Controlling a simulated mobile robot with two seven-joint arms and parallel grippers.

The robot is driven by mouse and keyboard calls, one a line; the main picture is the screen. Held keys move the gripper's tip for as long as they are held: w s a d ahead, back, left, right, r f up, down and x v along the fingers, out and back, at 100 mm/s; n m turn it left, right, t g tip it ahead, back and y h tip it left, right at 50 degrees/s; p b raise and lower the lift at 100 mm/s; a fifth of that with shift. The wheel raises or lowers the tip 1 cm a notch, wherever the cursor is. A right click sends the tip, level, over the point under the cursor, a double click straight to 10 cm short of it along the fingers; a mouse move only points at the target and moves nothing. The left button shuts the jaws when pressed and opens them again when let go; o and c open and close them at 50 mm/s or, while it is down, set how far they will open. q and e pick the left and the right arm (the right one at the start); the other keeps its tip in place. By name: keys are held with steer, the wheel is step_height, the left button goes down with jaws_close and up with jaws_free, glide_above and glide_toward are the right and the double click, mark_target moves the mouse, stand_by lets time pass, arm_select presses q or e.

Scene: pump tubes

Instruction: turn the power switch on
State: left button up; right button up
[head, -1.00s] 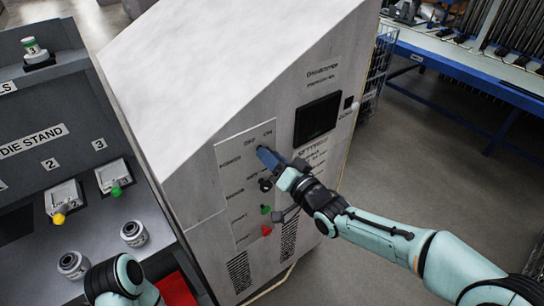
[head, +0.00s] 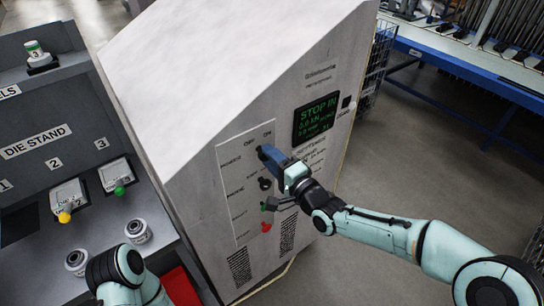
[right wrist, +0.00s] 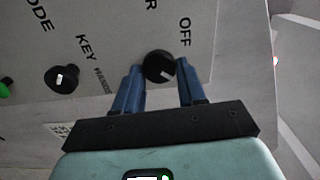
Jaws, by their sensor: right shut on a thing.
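The power switch is a round black knob (right wrist: 158,67) with a white mark, in the top row of the cabinet's control panel (head: 235,190). In the right wrist view it sits between the blue fingers of my right gripper (right wrist: 160,85), beside the printed word OFF. My right gripper (head: 268,154) is shut on the knob and hides most of it in the head view. The display (head: 317,118) above right of the panel is lit with green text. My left arm shows at the lower left of the head view, but its gripper does not.
Below the switch are a black key knob (head: 265,183), which also shows in the right wrist view (right wrist: 62,78), a green button (head: 264,206) and a red button (head: 266,227). The die stand (head: 50,110) is at the left. A blue-framed bench (head: 450,70) stands behind right.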

steer(key=shift+m, duration=0.3)
stand_by(0.4)
steer(key=o, duration=1)
steer(key=shift+o, duration=0.2)
steer(key=shift+s, duration=0.1)
steer(key=v, duration=1.3)
steer(key=shift+s+d, duration=0.1)
steer(key=shift+d, duration=0.05)
